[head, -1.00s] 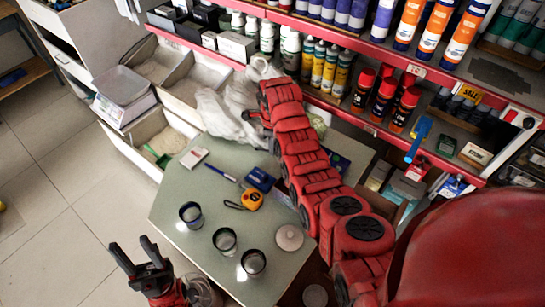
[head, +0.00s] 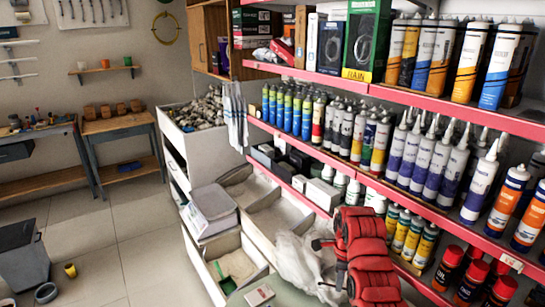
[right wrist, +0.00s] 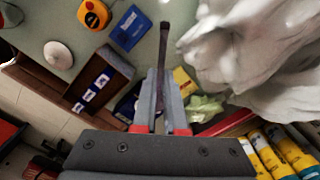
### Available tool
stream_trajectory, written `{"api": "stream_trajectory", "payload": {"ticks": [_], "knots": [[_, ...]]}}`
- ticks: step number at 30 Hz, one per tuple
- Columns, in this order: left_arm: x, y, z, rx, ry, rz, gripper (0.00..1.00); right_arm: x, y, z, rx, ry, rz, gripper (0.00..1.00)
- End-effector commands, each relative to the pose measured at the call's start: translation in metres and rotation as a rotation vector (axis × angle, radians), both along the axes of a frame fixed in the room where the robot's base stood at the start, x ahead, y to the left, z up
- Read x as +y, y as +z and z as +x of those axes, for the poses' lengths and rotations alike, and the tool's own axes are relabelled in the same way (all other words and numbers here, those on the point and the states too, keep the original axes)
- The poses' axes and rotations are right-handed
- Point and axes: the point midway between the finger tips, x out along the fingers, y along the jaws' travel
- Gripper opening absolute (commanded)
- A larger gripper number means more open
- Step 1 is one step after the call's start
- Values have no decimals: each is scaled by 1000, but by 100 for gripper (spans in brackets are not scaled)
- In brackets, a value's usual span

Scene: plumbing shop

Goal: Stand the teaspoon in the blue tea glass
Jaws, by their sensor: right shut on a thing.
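My right gripper (right wrist: 160,115) is shut on a thin, dark, upright-looking strip, which I take to be the teaspoon (right wrist: 162,65). It sticks out beyond the fingertips over the table. In the head view my right gripper (head: 318,244) is small and partly hidden by my red arm, beside the white plastic bag; the spoon cannot be made out there. The blue tea glass cannot be identified now. Only part of a dark round glass (right wrist: 10,14) shows at the top left corner of the right wrist view. My left gripper is out of view.
In the right wrist view, the table (right wrist: 40,25) holds a yellow tape measure (right wrist: 93,14), a blue box (right wrist: 130,28) and a pale round lid (right wrist: 58,54). A crumpled white bag (right wrist: 250,45) lies close right. Shelves of bottles (head: 430,150) stand right of my arm.

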Motion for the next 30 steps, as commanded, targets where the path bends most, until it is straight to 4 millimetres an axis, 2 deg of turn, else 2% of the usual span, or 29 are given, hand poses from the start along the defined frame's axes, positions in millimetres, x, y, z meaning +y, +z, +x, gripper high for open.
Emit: {"api": "stream_trajectory", "payload": {"ticks": [6, 11, 15, 21, 25, 30], "knots": [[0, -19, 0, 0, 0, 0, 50, 16, 27, 14, 0, 422, -6, 0], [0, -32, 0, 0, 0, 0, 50, 27, 49, 18, 3, 809, -8, 0], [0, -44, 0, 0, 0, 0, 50, 33, 64, 15, 2, 1185, -6, 0], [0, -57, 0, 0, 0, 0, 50, 32, 73, 1, 3, 1621, -4, 0], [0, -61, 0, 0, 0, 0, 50, 29, 75, -6, 3, 1789, -1, 0], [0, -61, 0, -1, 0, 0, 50, 28, 77, -9, 4, 1864, -3, 0]]}}
